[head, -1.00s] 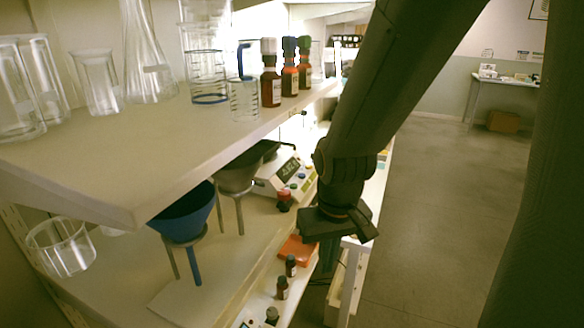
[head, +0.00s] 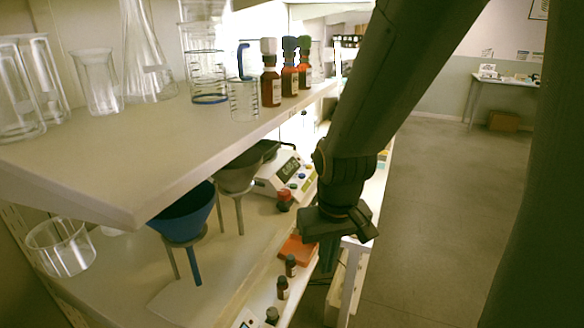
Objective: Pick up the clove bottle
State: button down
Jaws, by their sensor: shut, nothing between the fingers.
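Brown bottles stand in two rows, and I cannot read which is clove. On the upper shelf are a white-capped bottle (head: 271,86), a blue-capped bottle (head: 289,80) and a green-capped bottle (head: 305,75). On the lower bench edge are three small dark-capped bottles: a far one (head: 291,267), a middle one (head: 283,291) and a near one (head: 272,317), cut low by the frame. My gripper (head: 328,260) points down just right of the far small bottle, apart from the bottles. It is shut and empty; its fingertips are small and dark.
The upper shelf (head: 130,190) overhangs the bench and holds glass beakers (head: 208,75) and a flask. Open floor lies right.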

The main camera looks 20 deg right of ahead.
aim_at(290, 269)
jog(key=k, duration=1.3)
jog(key=z, duration=0.75)
jog(key=i, duration=1.4)
jog(key=u, duration=0.2)
